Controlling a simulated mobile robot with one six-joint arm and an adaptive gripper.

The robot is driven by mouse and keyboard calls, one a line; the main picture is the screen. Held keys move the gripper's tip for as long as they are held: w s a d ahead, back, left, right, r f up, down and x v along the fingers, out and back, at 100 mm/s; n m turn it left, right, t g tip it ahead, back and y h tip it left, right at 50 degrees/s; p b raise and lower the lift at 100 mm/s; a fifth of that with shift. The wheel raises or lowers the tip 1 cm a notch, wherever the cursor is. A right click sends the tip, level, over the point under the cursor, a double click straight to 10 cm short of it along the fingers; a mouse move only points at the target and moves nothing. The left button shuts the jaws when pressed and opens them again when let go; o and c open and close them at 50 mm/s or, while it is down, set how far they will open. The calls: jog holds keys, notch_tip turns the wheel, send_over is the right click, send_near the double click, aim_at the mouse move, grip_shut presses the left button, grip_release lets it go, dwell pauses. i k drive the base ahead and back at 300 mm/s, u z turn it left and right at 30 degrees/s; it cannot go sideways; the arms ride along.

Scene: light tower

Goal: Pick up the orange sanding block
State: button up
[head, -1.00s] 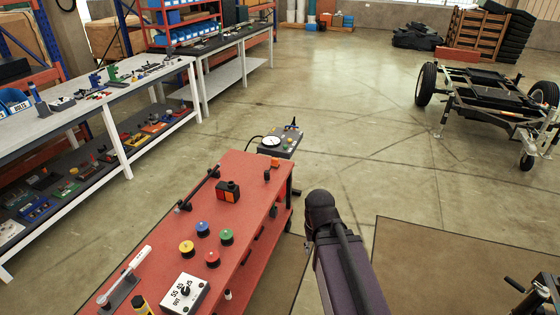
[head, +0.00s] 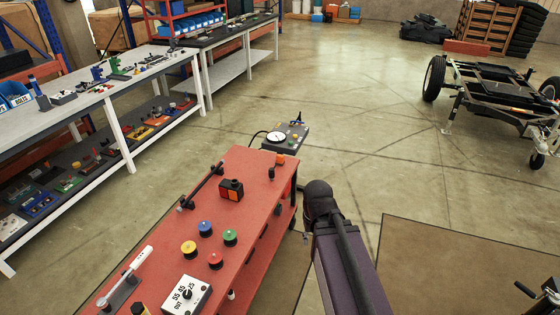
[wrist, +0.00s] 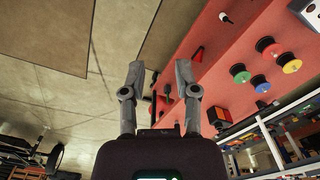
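No plain orange sanding block stands out clearly. A black block with an orange face (head: 231,190) sits on the red table; it also shows in the wrist view (wrist: 219,115). A small orange item (head: 279,160) is at the far end of the same table. I cannot tell whether either is the sanding block. My gripper (wrist: 159,68) is open, with nothing seen between its fingers. In the wrist view its fingers show over the table's edge and the floor, apart from the black block. In the head view my arm hides the gripper.
The red table (head: 262,205) also holds several coloured knobs, a white dial box (head: 184,296), a black bar (head: 203,186) and a white wrench-like tool (head: 125,279). A gauge box (head: 288,138) stands beyond it. White workbenches are at left, a wheeled frame (head: 497,98) at right. Floor between is open.

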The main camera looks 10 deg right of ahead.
aim_at(280, 161)
jog(key=z, duration=0.4)
jog(key=i, duration=1.7)
jog(key=u, duration=0.1)
